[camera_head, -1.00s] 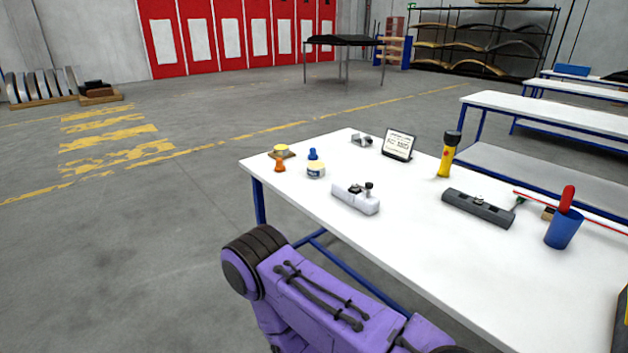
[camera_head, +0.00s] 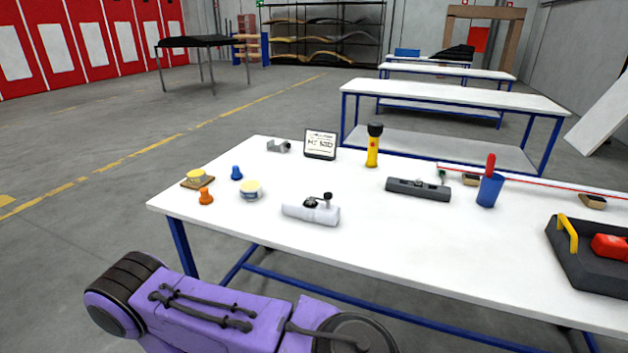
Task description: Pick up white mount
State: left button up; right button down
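A white block-shaped part with a dark knob on top, which looks like the white mount (camera_head: 311,212), lies on the white table (camera_head: 400,240) near its front edge. A smaller grey-white bracket (camera_head: 279,146) lies at the table's back left; I cannot tell for sure which of the two is the mount. A purple arm link of mine shows at the bottom left, below and in front of the table. Neither of my grippers is in view.
Around lie an orange piece (camera_head: 206,196), a blue piece (camera_head: 237,173), a tin (camera_head: 250,191), a sign (camera_head: 320,144), a yellow flashlight (camera_head: 373,145), a dark grey tool (camera_head: 418,189), a blue cup (camera_head: 490,190) and a black tray (camera_head: 575,265). The table's front middle is clear.

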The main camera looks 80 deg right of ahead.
aim_at(293, 207)
jog(key=z, duration=2.35)
